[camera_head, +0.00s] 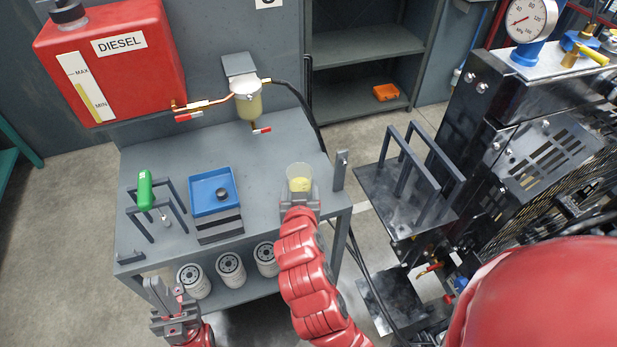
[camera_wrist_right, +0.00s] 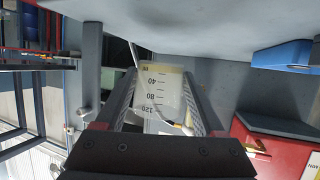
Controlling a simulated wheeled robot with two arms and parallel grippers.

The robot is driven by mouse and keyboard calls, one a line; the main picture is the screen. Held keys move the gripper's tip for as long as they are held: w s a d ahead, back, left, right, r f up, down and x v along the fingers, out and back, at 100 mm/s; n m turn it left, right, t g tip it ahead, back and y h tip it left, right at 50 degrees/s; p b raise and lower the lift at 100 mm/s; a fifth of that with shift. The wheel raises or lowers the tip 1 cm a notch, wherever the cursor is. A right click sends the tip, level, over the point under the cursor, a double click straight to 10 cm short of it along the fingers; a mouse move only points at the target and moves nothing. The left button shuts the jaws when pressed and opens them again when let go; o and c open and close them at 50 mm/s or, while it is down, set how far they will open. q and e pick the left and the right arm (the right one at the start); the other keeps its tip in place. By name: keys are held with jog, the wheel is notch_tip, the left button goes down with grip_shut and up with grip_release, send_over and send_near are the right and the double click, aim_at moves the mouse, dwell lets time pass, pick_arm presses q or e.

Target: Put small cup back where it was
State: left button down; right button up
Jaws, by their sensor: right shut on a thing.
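The small cup (camera_head: 299,172) is clear, with pale yellow liquid low in it. It stands upright at the right side of the grey bench top in the head view. My right gripper (camera_head: 300,194) is shut on it from the front. In the right wrist view, which is upside down, the cup (camera_wrist_right: 160,92) with its printed scale sits between the two fingers of my right gripper (camera_wrist_right: 158,98). I cannot tell whether the cup's base touches the bench. My left gripper (camera_head: 168,292) is empty, its fingers apart, in front of the bench's left corner.
The grey bench (camera_head: 265,205) holds a blue tray (camera_head: 212,193), a green-handled tool (camera_head: 145,190) on a rack and a small upright post (camera_head: 341,168). A glass-bowl filter (camera_head: 249,103) hangs behind, beside the red diesel tank (camera_head: 115,62). White filters (camera_head: 231,268) stand on the lower shelf.

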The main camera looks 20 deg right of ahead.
aim_at(308, 166)
jog(key=w+d+p, duration=0.1)
jog(key=w, duration=0.1)
jog(key=w+d, duration=0.1)
jog(key=w, duration=0.1)
jog(key=w+d+p, duration=0.1)
jog(key=w+d, duration=0.1)
jog(key=shift+w+f+p, duration=0.2)
jog(key=shift+w+p, duration=0.1)
jog(key=shift+p, duration=0.05)
jog(key=shift+x, duration=0.8)
notch_tip(308, 166, down, 3)
jog(key=shift+s+d+f+p, duration=0.1)
jog(key=shift+s+f+p, duration=0.05)
jog(key=shift+p, duration=0.65)
jog(key=shift+f, duration=0.1)
